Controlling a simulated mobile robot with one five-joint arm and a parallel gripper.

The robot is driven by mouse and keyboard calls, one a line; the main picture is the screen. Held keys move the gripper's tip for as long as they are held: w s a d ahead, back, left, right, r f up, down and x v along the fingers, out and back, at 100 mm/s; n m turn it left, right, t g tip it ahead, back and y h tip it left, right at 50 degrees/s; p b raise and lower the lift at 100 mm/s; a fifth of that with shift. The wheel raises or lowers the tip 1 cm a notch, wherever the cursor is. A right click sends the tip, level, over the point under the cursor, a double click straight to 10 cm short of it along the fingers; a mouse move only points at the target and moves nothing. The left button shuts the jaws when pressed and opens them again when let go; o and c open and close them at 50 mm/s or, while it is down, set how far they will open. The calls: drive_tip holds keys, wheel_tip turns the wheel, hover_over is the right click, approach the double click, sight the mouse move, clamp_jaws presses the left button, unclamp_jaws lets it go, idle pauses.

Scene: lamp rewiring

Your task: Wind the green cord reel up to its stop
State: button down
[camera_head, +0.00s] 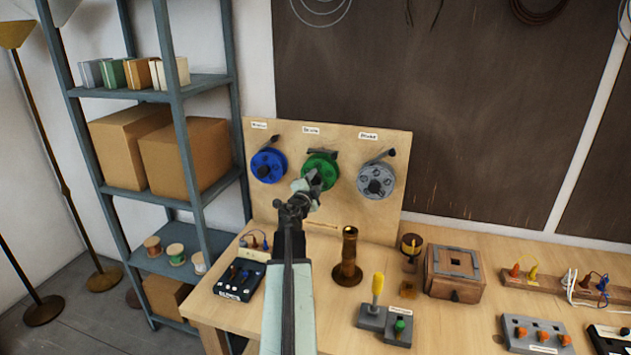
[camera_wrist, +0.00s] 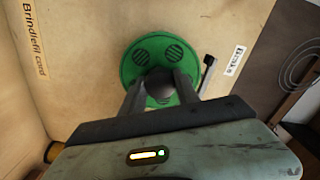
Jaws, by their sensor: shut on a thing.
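The green cord reel (camera_head: 321,169) is mounted on an upright wooden board (camera_head: 260,217), between a blue reel and a grey reel. It also fills the middle of the wrist view (camera_wrist: 135,67). My gripper (camera_head: 310,182) is at the front of the green reel. In the wrist view my gripper's two fingers (camera_wrist: 161,86) are shut on a dark round knob (camera_wrist: 160,88) at the reel's face. A dark lever (camera_wrist: 207,70) sits beside the reel near a white label (camera_wrist: 235,60). My arm hides the lower part of the reel in the head view.
The blue reel (camera_head: 268,165) is close on the left and the grey reel (camera_head: 376,181) close on the right. Below stand a brass post (camera_head: 348,260), a black switch box (camera_head: 240,280) and a yellow-handled block (camera_head: 376,300). A shelf rack (camera_head: 184,140) stands left.

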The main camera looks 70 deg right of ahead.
drive_tip(key=c, duration=0.9)
unclamp_jaws()
drive_tip(key=shift+a, duration=0.1)
drive_tip(key=a, duration=0.7)
drive_tip(key=shift+s+a, duration=0.2)
drive_tip(key=shift+a, duration=0.1)
